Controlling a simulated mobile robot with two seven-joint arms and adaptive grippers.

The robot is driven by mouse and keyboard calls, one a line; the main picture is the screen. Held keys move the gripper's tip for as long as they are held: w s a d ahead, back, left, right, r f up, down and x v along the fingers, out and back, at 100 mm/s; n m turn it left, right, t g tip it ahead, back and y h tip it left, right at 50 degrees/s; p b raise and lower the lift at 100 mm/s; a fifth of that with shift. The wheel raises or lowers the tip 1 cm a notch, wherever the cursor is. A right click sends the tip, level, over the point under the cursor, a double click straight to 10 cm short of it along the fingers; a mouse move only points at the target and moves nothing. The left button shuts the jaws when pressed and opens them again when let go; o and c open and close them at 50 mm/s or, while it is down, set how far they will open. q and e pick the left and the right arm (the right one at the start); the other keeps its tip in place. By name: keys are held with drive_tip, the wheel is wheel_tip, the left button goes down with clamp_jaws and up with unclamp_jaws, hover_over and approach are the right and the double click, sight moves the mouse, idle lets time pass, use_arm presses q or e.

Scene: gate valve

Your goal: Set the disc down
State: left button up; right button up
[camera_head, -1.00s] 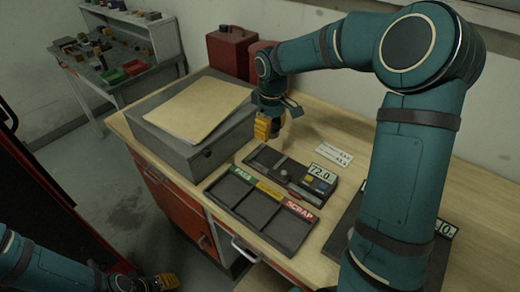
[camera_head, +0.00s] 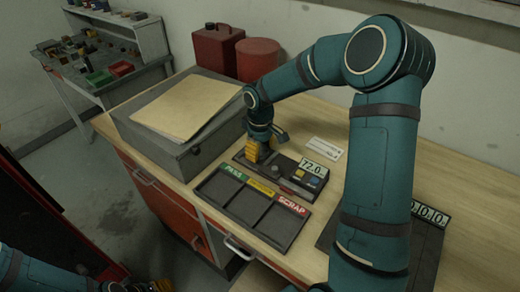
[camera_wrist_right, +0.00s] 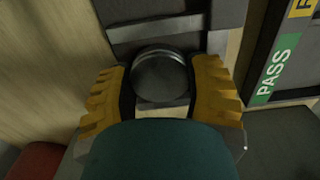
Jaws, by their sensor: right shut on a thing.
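My right gripper (camera_head: 258,153) points down at the left end of the dark measuring device (camera_head: 312,186), whose display reads 72.0. In the right wrist view its yellow fingers (camera_wrist_right: 165,85) are shut on a round dark metal disc (camera_wrist_right: 160,72), one finger on each side. The disc is over or on the device's bed; I cannot tell whether it touches. The fingers hide the disc in the head view. My left gripper (camera_head: 150,286) is low at the bottom edge, partly cut off, its opening unclear.
A three-part tray (camera_head: 247,231) with PASS, yellow and SCRAP labels lies in front of the device, its compartments empty. A grey box (camera_head: 190,158) with a folder (camera_head: 187,108) stands left. Red containers (camera_head: 217,50) are behind. Another dark device (camera_head: 428,240) is right, partly behind my arm.

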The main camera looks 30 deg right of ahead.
drive_tip(key=shift+f, duration=0.15)
drive_tip(key=o, duration=1.3)
drive_tip(key=shift+c, duration=0.2)
drive_tip(key=shift+r, duration=0.4)
wheel_tip(320, 180, up, 12)
drive_tip(key=p, duration=0.1)
drive_tip(key=shift+f+p, duration=0.2)
drive_tip(key=shift+p, duration=0.2)
